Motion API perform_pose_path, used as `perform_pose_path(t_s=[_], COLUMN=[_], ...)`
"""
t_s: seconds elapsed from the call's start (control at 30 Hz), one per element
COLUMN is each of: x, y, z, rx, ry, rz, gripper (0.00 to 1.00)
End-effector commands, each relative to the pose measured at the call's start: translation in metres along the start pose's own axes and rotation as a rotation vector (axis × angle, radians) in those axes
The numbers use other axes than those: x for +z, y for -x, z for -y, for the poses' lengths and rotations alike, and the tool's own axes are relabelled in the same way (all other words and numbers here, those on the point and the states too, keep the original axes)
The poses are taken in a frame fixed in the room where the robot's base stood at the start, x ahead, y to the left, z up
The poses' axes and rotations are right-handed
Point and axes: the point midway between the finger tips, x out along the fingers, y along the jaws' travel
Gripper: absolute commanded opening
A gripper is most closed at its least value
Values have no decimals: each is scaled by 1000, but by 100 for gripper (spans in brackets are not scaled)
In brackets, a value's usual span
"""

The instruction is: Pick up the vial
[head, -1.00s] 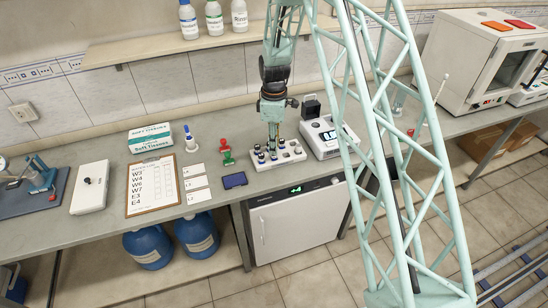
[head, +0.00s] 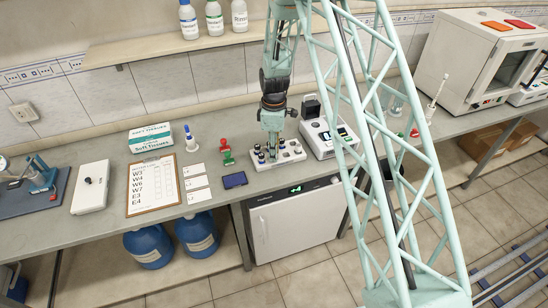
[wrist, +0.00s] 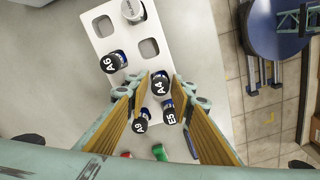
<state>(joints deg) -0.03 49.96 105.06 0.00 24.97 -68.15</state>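The white vial rack (head: 298,153) stands on the bench with several dark-capped vials; it also shows in the wrist view (wrist: 104,45). My gripper (head: 272,155) points down at the rack's left part. In the wrist view my gripper (wrist: 158,93) is open, one finger on each side of vial A4 (wrist: 160,85), with gaps showing between them. Vial E5 (wrist: 168,116) and vial A9 (wrist: 141,124) stand close by, nearer the finger bases. Vial A6 (wrist: 114,62) stands outside the left finger. The vials' lower parts are mostly hidden. The task does not name which vial.
A white-capped vial (wrist: 132,10) stands at the rack's far end, beside empty square holes. A white instrument (head: 328,138) stands right of the rack. Left are a dark blue pad (head: 234,180), a red-and-green item (head: 226,151) and a clipboard (head: 153,188).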

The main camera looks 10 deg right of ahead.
Motion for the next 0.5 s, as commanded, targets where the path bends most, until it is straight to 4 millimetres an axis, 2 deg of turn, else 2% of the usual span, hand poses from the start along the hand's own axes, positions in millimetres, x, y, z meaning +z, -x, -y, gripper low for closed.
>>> perform_pose_path(t_s=[0.13,0.3,0.5], x=[0,0,0], y=[0,0,0], z=[0,0,0], rx=[0,0,0], ry=[0,0,0], rz=[0,0,0], gripper=[22,7,6])
